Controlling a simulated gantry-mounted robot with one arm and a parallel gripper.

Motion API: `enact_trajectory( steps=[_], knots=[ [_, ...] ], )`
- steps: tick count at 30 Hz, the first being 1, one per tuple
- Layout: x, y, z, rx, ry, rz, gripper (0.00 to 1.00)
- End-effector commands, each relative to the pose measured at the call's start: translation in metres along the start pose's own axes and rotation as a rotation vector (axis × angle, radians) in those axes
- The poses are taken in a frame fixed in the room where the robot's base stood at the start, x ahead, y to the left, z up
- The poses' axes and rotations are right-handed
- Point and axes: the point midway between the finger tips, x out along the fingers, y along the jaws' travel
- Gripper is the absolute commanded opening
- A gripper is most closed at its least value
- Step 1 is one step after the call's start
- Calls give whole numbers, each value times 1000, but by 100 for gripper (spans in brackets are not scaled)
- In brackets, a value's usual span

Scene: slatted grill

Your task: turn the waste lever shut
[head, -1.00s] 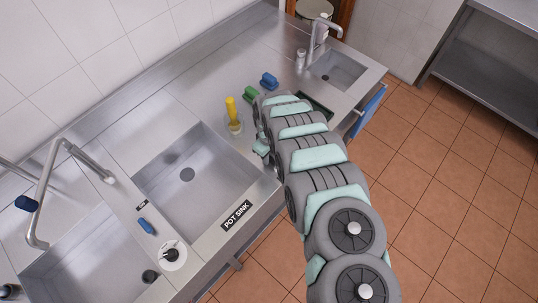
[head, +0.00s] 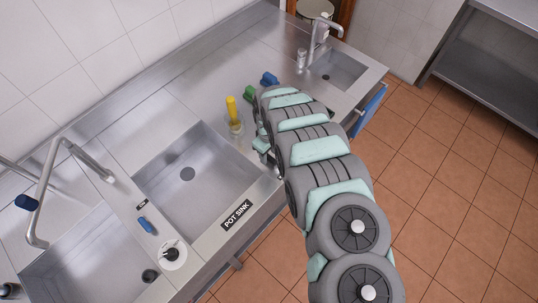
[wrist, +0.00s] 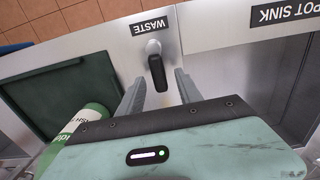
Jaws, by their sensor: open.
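The waste lever (wrist: 157,72) has a black handle on a metal pivot. It sticks out below the white-on-black WASTE label (wrist: 150,27) on the steel front in the wrist view. Its handle points down the picture, toward my gripper (wrist: 158,88). My gripper is open, with one grey finger on each side of the handle, and a gap shows on both sides. Whether the fingertips reach past the handle in depth I cannot tell. In the head view my arm hides the lever and most of my gripper.
A dark green tray (wrist: 50,90) and a green bottle (wrist: 85,120) lie left of my fingers in the wrist view. The POT SINK label (head: 237,215) marks the empty pot sink (head: 190,195).

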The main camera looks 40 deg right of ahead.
Motion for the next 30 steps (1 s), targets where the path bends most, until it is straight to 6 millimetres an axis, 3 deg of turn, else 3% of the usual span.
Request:
enact_trajectory(
  steps=[18,30],
  knots=[
    [-82,2,0,0,0,5,42],
    [-92,0,1,1,-1,0,42]
  ],
)
